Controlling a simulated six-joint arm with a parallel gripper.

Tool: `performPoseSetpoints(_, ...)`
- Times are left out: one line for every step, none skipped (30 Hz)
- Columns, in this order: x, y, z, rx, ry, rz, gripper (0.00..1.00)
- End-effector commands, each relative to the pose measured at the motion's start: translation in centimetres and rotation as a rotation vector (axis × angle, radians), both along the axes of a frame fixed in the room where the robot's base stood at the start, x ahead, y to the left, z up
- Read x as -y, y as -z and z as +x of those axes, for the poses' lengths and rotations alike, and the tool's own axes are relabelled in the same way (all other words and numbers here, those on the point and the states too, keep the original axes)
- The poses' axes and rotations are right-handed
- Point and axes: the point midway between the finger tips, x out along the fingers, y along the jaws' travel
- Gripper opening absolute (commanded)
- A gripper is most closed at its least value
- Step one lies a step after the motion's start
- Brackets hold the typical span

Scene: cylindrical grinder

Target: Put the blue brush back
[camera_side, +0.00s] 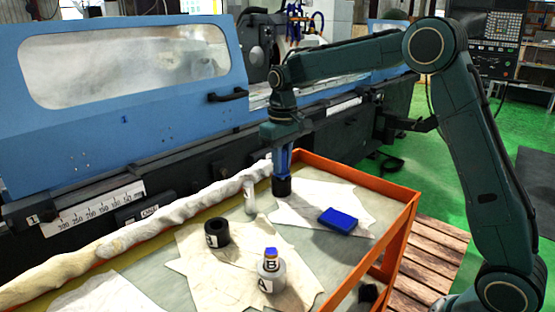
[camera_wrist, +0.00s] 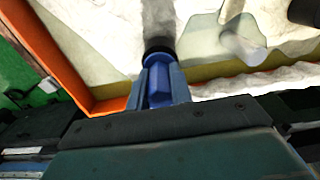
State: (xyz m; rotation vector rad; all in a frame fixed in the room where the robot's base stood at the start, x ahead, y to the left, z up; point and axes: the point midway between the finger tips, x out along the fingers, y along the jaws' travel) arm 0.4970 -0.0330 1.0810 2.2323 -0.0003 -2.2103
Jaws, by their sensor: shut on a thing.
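My gripper (camera_side: 283,172) points straight down over the far left part of the orange-rimmed table, shut on a blue piece with a dark round lower end (camera_side: 281,187), which I take to be the blue brush. In the wrist view my gripper (camera_wrist: 158,72) has its blue fingers on both sides of the blue brush (camera_wrist: 159,86), with a black round end (camera_wrist: 158,50) beyond them. The dark end is at or just above a white cloth; I cannot tell whether it touches. The fingers hide much of the brush.
A clear cylinder (camera_side: 250,197) stands close left of my gripper. A black ring-shaped cup (camera_side: 217,233), a labelled bottle (camera_side: 270,276) and a blue block (camera_side: 338,219) are nearer. The orange table rim (camera_side: 352,172) and a lumpy white roll (camera_side: 180,217) border the table. Cloth between block and bottle is clear.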

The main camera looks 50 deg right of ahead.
Motion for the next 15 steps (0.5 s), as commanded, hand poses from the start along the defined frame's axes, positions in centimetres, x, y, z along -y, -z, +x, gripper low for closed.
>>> performPoseSetpoints(0.00,-0.01,0.01,0.000,0.000,0.000,0.00)
performPoseSetpoints(0.00,0.03,0.01,0.000,0.000,0.000,0.00)
performPoseSetpoints(0.00,0.10,0.00,0.000,0.000,0.000,0.00)
performPoseSetpoints(0.00,0.17,0.00,0.000,0.000,0.000,0.00)
performPoseSetpoints(0.00,0.23,0.00,0.000,0.000,0.000,0.00)
performPoseSetpoints(0.00,0.32,0.01,0.000,0.000,0.000,0.00)
performPoseSetpoints(0.00,0.38,0.01,0.000,0.000,0.000,0.00)
performPoseSetpoints(0.00,0.44,0.01,0.000,0.000,0.000,0.00)
performPoseSetpoints(0.00,0.53,0.02,0.001,0.000,0.000,0.00)
performPoseSetpoints(0.00,0.59,0.02,0.001,0.000,0.000,0.00)
performPoseSetpoints(0.00,0.66,0.02,0.001,0.000,0.000,0.00)
performPoseSetpoints(0.00,0.75,0.01,0.000,0.000,0.000,0.00)
performPoseSetpoints(0.00,0.81,0.01,0.000,0.000,0.000,0.00)
performPoseSetpoints(0.00,0.88,0.00,0.000,0.000,0.000,0.00)
performPoseSetpoints(0.00,0.96,0.00,0.000,0.000,0.000,0.00)
